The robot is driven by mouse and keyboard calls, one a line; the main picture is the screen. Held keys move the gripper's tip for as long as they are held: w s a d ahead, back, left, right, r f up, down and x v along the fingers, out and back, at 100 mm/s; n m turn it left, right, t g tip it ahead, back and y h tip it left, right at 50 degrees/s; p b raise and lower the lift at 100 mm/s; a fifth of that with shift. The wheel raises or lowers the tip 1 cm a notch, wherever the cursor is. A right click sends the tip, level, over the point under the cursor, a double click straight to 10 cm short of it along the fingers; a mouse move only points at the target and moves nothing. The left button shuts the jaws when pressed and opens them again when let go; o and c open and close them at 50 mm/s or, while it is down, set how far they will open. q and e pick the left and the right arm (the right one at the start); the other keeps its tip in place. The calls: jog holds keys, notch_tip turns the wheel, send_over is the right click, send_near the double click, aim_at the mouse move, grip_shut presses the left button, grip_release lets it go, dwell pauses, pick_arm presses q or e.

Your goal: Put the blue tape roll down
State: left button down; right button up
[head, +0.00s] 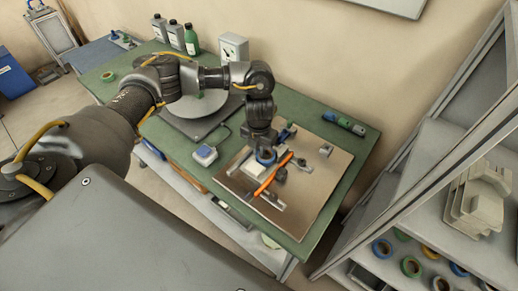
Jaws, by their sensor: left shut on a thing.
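The blue tape roll (266,157) shows as a small blue ring at the tip of my left gripper (265,151). My left gripper points down and is shut on the roll. The roll is just above or beside a white block (257,169) on the brown board (318,190). I cannot tell whether it touches anything below. The fingers are small and partly hidden by the wrist. My right gripper is not in view.
An orange bar (271,176) lies close to the roll. Blue and green cylinders (344,123) lie at the green table's (361,142) back right. Bottles (191,40) and a dial box (233,47) stand behind my arm. Shelves at right hold several tape rolls (411,266). The board's right part is bare.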

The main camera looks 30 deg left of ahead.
pick_arm(q)
jog(key=shift+f+b, duration=0.3)
jog(key=shift+f, duration=0.15)
jog(key=c, duration=1.7)
grip_release()
jog(key=shift+r, duration=0.1)
jog(key=shift+c, duration=0.2)
jog(key=shift+r+p, duration=0.3)
notch_tip(320, 180, up, 12)
jog(key=b, duration=0.1)
